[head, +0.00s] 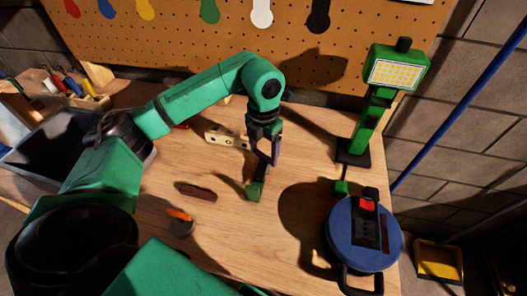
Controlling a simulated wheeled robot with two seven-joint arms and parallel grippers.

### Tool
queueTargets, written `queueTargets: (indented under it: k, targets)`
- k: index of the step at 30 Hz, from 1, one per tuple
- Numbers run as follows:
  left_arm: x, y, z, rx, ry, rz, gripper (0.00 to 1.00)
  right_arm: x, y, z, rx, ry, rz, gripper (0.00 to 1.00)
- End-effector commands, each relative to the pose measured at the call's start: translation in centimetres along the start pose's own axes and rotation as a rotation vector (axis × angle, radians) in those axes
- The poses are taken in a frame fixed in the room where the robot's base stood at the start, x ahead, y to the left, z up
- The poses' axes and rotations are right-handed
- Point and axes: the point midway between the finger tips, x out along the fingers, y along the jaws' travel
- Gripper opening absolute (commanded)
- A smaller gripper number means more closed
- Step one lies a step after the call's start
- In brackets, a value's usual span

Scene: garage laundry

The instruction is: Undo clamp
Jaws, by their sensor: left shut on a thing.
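My left arm reaches in from the left, and its gripper (265,152) points down over the middle of the workbench. It is shut on a dark, slim part that seems to belong to the clamp. A green block-shaped end of the clamp (255,190) shows just below the fingers, close to the bench top. The fingers hide most of the held part, and I cannot tell whether the clamp is tight on anything. A light wooden piece with dark holes (220,137) lies just behind and left of the gripper. My right gripper is not in view.
A green work lamp (362,135) and a blue cable reel (345,232) stand on the right. A dark brown piece (196,191) and an orange-topped item (180,216) lie left of the gripper. A grey bin (50,140) is at the left. A pegboard (180,50) rises behind.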

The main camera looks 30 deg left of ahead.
Motion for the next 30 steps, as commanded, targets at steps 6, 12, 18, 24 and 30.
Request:
queueTargets:
  k: [6, 12, 18, 24, 30]
  targets:
    - [0.5, -0.1, -0.3, -0.02, 0.015, 0.0, 0.19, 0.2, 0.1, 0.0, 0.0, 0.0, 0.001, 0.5]
    - [0.6, -0.1, -0.3, -0.02, 0.016, 0.0, 0.19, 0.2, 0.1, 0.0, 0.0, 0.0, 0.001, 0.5]
    - [0.5, -0.1, -0.3, -0.019, 0.015, 0.0, 1.0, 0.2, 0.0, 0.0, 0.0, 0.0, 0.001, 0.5]
    - [0.3, -0.1, -0.2, -0.02, 0.01, 0.0, 1.0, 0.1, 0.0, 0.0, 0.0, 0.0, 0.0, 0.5]
    - [-1.3, -0.1, 0.0, -0.02, 0.005, 0.0, 1.0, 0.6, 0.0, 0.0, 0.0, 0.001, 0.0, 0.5]
